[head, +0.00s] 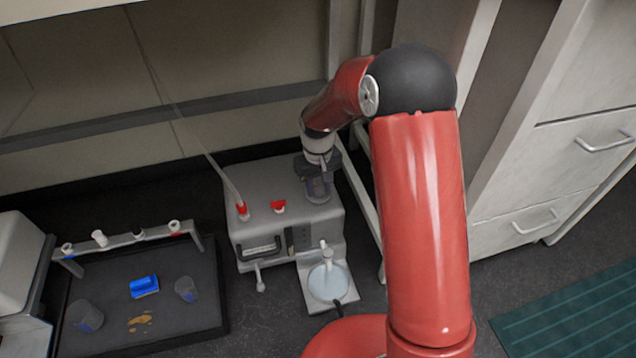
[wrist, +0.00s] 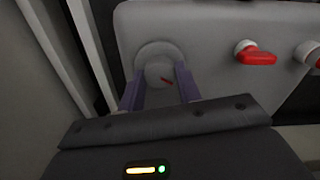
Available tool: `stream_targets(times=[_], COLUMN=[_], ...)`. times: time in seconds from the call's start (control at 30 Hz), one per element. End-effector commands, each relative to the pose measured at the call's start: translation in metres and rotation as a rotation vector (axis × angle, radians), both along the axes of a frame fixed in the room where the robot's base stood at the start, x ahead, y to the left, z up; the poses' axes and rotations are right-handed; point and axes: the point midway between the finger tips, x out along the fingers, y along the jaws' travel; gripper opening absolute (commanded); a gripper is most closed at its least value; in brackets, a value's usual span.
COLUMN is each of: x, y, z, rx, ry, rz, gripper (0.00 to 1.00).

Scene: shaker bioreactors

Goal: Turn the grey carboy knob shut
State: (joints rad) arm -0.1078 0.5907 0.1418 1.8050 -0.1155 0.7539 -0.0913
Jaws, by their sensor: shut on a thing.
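The grey carboy knob (wrist: 156,72) is a round grey disc with a small red mark on its face, on top of the grey unit (wrist: 215,40). My gripper (wrist: 158,88) has its two purple fingers on either side of the knob and is shut on it. In the head view my gripper (head: 318,190) reaches down onto the right part of the grey unit (head: 258,222), and the knob is hidden there.
Two red valve handles sit on the unit, one (head: 278,206) nearer my gripper and one (head: 243,210) with a thin tube. A dark tray (head: 205,312) with cups and a blue block lies left. Drawers (head: 580,150) stand right.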

Motion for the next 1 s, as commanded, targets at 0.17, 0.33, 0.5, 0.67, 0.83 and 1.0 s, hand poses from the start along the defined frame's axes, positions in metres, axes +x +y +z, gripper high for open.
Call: stream_targets(times=[0.17,0.33,0.5,0.67,0.83,1.0], x=[-0.0001,-0.0002,-0.0002,-0.0002,0.0000,0.0000], y=[0.0005,0.0007,0.0002,0.0004,0.0005,0.0003], z=[0.0010,0.0011,0.0013,0.0017,0.0017,0.0013], rx=[-0.001,0.000,-0.001,-0.001,0.000,0.000], ry=[0.000,0.000,0.000,-0.001,-0.001,0.000], rz=[-0.167,-0.329,-0.490,-0.636,-0.772,-0.879], gripper=[0.11,0.11,0.11,0.11,0.11,0.11])
